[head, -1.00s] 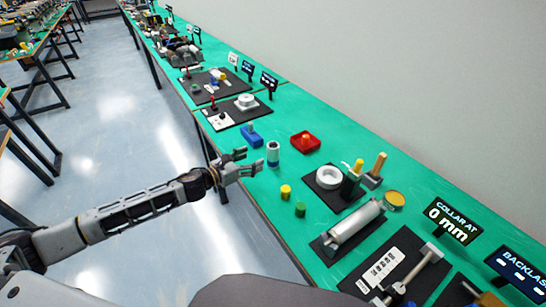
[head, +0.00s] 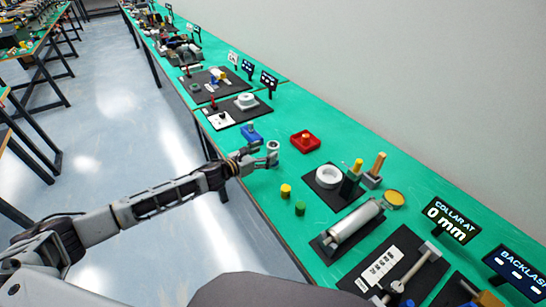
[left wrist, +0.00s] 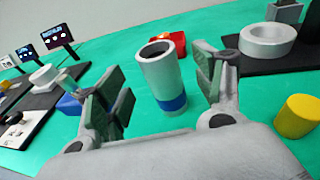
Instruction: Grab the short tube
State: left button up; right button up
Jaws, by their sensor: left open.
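The short tube (left wrist: 163,80) is a grey, hollow, upright cylinder with a blue band near its base. It stands on the green table between the fingers of my left gripper (left wrist: 162,95) in the left wrist view. The fingers are open, and gaps show on both sides of the tube. In the head view the tube (head: 273,149) is at the tips of my left gripper (head: 262,155), which partly hides it. My right gripper is not in view.
A blue block (head: 250,133) is behind the gripper and a red tray (head: 305,141) is to the right. A yellow cylinder (head: 286,190) and a green cylinder (head: 300,208) stand nearer. A black board with a white ring (head: 327,176) lies further right.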

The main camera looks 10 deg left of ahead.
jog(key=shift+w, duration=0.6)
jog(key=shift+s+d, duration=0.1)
